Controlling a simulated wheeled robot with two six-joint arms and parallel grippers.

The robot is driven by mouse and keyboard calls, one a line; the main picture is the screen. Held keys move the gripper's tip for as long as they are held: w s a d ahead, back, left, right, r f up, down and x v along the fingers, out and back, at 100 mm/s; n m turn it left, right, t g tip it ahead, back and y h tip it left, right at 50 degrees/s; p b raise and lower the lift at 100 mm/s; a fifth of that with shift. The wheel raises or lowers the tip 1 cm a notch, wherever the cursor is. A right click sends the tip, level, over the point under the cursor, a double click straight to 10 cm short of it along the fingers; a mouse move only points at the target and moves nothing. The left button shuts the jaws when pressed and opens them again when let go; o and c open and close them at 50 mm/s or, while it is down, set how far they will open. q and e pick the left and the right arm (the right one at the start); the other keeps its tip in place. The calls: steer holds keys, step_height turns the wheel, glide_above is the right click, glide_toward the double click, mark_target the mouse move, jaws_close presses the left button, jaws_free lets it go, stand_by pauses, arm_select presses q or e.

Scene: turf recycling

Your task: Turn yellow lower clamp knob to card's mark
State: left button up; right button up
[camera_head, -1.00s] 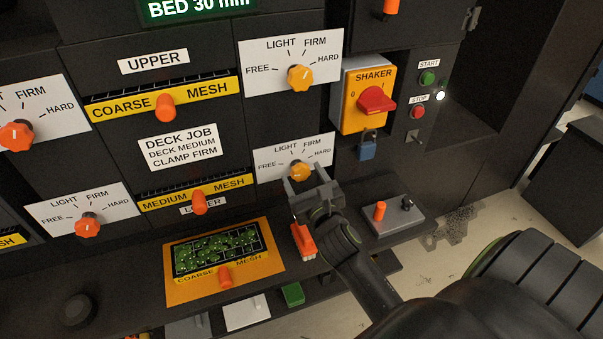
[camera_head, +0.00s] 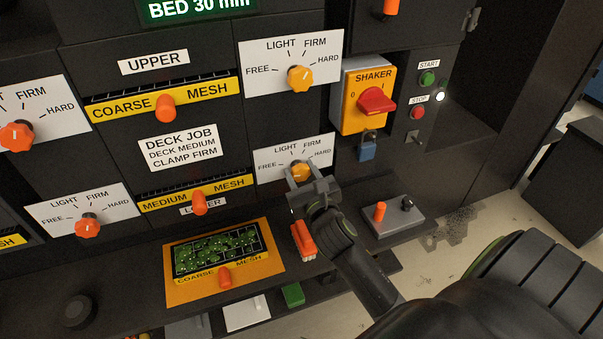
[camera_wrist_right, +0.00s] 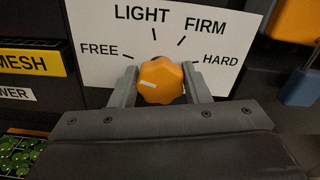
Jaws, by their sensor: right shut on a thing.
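The yellow lower clamp knob (camera_head: 299,166) sits on a white dial plate (camera_head: 265,171) marked FREE, LIGHT, FIRM and HARD. My right gripper (camera_head: 302,174) is shut on it, one finger on each side. In the right wrist view the knob (camera_wrist_right: 162,78) shows between the two fingers of my gripper (camera_wrist_right: 159,88). Its white pointer line lies on the left of its face, towards the FREE side. The card (camera_head: 180,146) reads DECK JOB, DECK MEDIUM, CLAMP FIRM. My left gripper is not in view.
Another yellow knob (camera_head: 300,78) is on the dial above. The orange shaker switch (camera_head: 377,100) with a blue padlock (camera_head: 367,148) is to the right. A grey control box (camera_head: 393,218) and an orange-framed tray (camera_head: 216,280) with green pieces are below.

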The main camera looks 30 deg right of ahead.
steer(key=shift+m+p, duration=0.55)
steer(key=shift+m, duration=0.45)
steer(key=m, duration=0.2)
steer(key=shift+d+m+p, duration=0.1)
steer(key=shift+m+p, duration=0.2)
steer(key=shift+p, duration=0.1)
steer(key=m, duration=0.2)
steer(key=shift+f+m, duration=0.1)
steer(key=shift+m, duration=0.3)
steer(key=m, duration=0.2)
steer(key=shift+m, duration=0.4)
steer(key=m, duration=0.5)
steer(key=shift+d+f, duration=0.1)
steer(key=shift+f, duration=0.05)
steer(key=shift+m+b, duration=0.85)
steer(key=shift+m, duration=1.95)
